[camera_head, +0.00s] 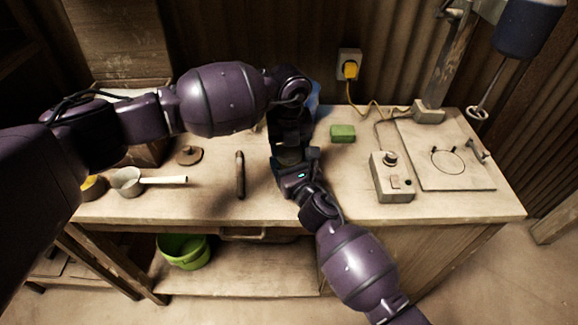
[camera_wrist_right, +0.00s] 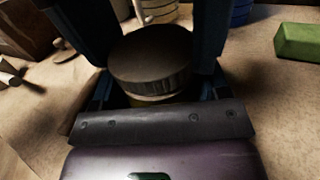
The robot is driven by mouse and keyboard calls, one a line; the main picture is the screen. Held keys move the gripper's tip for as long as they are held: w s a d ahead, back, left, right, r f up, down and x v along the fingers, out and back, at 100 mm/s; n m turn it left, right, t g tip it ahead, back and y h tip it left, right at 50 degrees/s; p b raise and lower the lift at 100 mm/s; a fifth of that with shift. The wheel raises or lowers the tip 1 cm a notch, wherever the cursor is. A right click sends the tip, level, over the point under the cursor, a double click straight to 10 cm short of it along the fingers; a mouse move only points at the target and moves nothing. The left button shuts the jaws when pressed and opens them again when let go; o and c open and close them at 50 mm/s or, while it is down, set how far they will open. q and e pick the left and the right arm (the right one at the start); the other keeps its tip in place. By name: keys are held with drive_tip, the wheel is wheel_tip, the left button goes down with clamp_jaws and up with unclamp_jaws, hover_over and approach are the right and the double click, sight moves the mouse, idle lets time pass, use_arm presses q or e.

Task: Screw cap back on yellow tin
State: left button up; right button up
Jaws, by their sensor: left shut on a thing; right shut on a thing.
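The dark round cap (camera_wrist_right: 150,58), with a ribbed edge, sits level in the right wrist view. A strip of the yellowish tin (camera_wrist_right: 155,99) shows directly below it; I cannot tell whether the thread is engaged. My right gripper (camera_head: 297,182) is shut on the tin from the near side. My left gripper (camera_head: 290,152) reaches down from above, and its dark blue fingers (camera_wrist_right: 150,35) stand on both sides of the cap, shut on it. In the head view the two grippers and wrists hide the cap and tin.
A green block (camera_head: 342,133), control box (camera_head: 391,178) and board (camera_head: 450,170) stand right. A blue container (camera_head: 314,99) is behind the grippers.

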use_arm(q)
drive_tip(key=shift+m, duration=1.3)
drive_tip(key=o, duration=1)
drive_tip(key=shift+r, duration=2.25)
drive_tip(key=shift+c, duration=0.2)
wheel_tip(320, 180, up, 4)
drive_tip(key=n, duration=0.5)
drive_tip(key=shift+f+n, duration=0.25)
drive_tip(key=shift+n, duration=0.15)
